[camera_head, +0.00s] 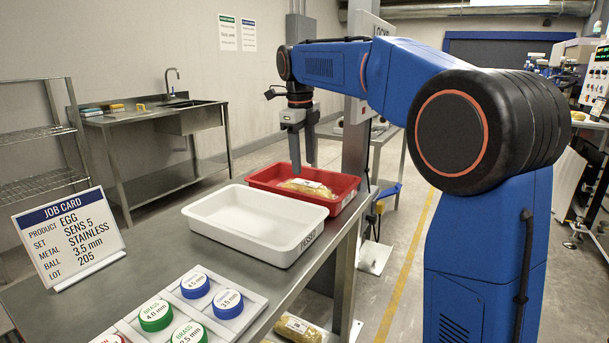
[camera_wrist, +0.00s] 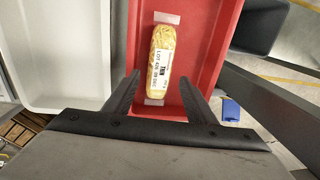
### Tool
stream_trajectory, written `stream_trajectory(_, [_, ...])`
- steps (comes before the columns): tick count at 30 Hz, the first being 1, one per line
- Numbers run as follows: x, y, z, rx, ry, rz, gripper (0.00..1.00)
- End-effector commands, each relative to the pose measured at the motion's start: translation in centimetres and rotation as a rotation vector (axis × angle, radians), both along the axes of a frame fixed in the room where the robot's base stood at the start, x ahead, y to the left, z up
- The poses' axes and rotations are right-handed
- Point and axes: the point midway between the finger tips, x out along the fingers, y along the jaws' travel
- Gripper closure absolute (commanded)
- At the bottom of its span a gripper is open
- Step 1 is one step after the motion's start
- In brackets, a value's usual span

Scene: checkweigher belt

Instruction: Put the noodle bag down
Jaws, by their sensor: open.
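The noodle bag (camera_head: 308,188) lies flat in the red tray (camera_head: 262,178). It is a clear pack of yellow noodles with a white label. In the wrist view the noodle bag (camera_wrist: 161,58) lies lengthwise on the floor of the red tray (camera_wrist: 207,30), in front of my fingers. My gripper (camera_head: 302,168) points down above the red tray, open and empty. In the wrist view my gripper's fingers (camera_wrist: 160,90) stand apart, with the near end of the bag showing between them. The fingers look clear of the bag.
A white tray (camera_head: 215,207) marked "PASSED" stands beside the red tray on the steel table (camera_head: 120,290). A job card (camera_head: 68,236) and a holder of coloured-lid pots (camera_head: 157,314) are on the table. Another noodle bag (camera_head: 296,329) lies below the table's right edge.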

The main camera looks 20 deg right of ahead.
Motion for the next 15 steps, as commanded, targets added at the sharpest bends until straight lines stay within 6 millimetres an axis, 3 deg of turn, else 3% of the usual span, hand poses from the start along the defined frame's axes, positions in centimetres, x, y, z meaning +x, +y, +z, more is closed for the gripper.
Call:
stream_trajectory(6, [-0.1,0.2,2.5,0.0,-0.001,0.0,0.49])
stream_trajectory(15, [-0.4,0.2,3.1,0.0,0.0,0.004,0.49])
